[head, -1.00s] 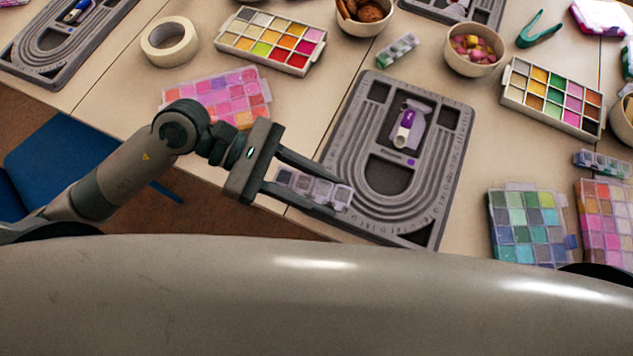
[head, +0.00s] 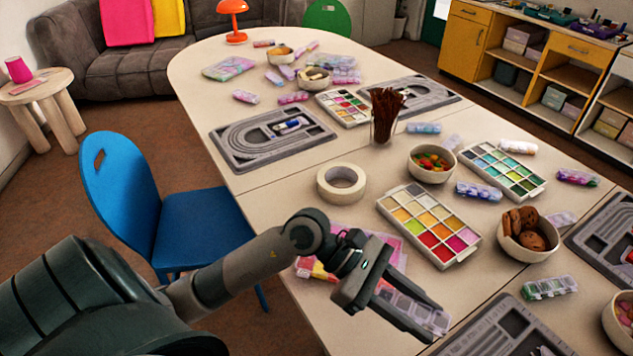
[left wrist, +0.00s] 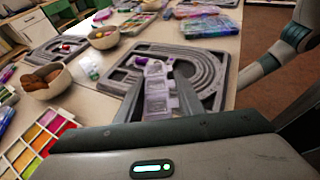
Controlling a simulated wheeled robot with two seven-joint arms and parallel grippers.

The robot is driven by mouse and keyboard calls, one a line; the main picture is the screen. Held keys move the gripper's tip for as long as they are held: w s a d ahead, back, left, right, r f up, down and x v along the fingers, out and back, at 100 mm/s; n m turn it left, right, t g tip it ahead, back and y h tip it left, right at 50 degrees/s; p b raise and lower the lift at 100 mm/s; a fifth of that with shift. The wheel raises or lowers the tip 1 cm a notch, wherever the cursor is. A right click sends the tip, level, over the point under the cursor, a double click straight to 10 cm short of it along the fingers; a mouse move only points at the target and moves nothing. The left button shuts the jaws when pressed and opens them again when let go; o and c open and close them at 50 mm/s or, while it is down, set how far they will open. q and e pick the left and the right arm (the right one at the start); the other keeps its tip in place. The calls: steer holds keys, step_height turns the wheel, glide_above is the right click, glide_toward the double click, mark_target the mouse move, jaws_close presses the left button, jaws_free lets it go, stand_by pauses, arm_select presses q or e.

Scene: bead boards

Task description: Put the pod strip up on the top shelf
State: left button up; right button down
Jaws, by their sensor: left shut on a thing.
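The pod strip (head: 415,309) is a short row of clear lidded compartments with grey to pale contents. My left gripper (head: 434,322) is shut on it, with the strip lying lengthwise between the two fingers. In the left wrist view the strip (left wrist: 157,92) stretches out between the fingers, in front of a grey bead board (left wrist: 205,70). A wooden shelf unit (head: 537,77) with yellow doors and open shelves stands at the far right in the head view. I cannot tell which of its levels is the top shelf. My right gripper does not show.
A paint-like tray (head: 430,226), a tape roll (head: 341,184), a cookie bowl (head: 528,236) and a candy bowl (head: 432,163) crowd the table around my left gripper. A blue chair (head: 160,205) stands at the table's left side. Floor shows between table and shelf unit.

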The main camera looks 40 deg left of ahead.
arm_select(q)
steer(key=w+a+n+t, duration=0.1)
steer(key=w+a+t, duration=0.1)
steer(key=a, duration=0.2)
steer(key=w+a+f+n+t+y, duration=0.1)
steer(key=w+a+n, duration=0.1)
steer(key=a, duration=0.3)
steer(key=w+a+f+n+t+y, duration=0.1)
steer(key=w+a+n+t, duration=0.1)
steer(key=w+a, duration=0.1)
steer(key=shift+w+a+t, duration=0.3)
steer(key=shift+a, duration=0.35)
steer(key=shift+w+a+f, duration=0.1)
steer(key=shift+a, duration=0.15)
steer(key=shift+y, duration=0.3)
